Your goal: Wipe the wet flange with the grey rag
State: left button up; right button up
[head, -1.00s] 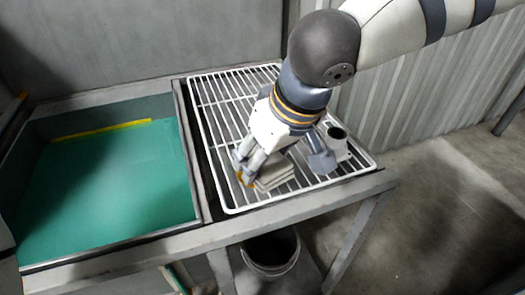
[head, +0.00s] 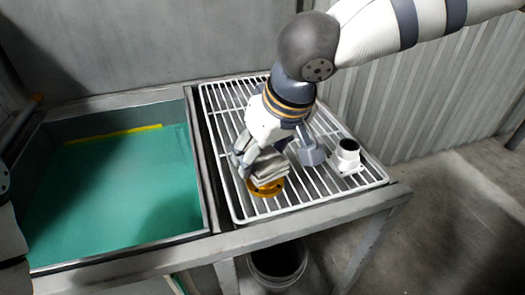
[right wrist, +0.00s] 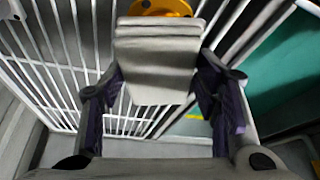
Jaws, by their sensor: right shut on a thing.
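The grey rag (head: 269,167) is a folded pad in my right gripper (head: 276,157), whose fingers are shut on it from both sides. The rag also shows between the fingers in the right wrist view (right wrist: 157,62). The orange round flange (head: 268,189) lies on the white wire rack, directly below the rag in the head view. The rag covers part of it, and whether they touch is not clear. The flange's edge shows past the rag in the right wrist view (right wrist: 160,7). Wetness cannot be made out. My left gripper is out of view.
A white pipe fitting (head: 346,158) with a dark opening stands on the white wire rack (head: 222,112), right of my gripper. A green-bottomed basin (head: 125,190) lies to the left. A bucket (head: 278,262) is under the table's front edge.

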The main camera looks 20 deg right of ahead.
aim_at(275, 170)
jog(key=shift+s+d, duration=0.25)
jog(key=shift+s, duration=0.45)
jog(key=shift+s+d, duration=0.2)
jog(key=shift+s, duration=0.45)
jog(key=shift+s+d, duration=0.25)
jog(key=shift+s, duration=0.45)
jog(key=shift+w+a, duration=0.25)
jog(key=shift+w, duration=0.45)
jog(key=shift+w+a, duration=0.2)
jog(key=shift+w, duration=0.55)
jog(key=shift+w+a, duration=0.25)
jog(key=shift+w, duration=0.45)
jog(key=shift+r, duration=3.05)
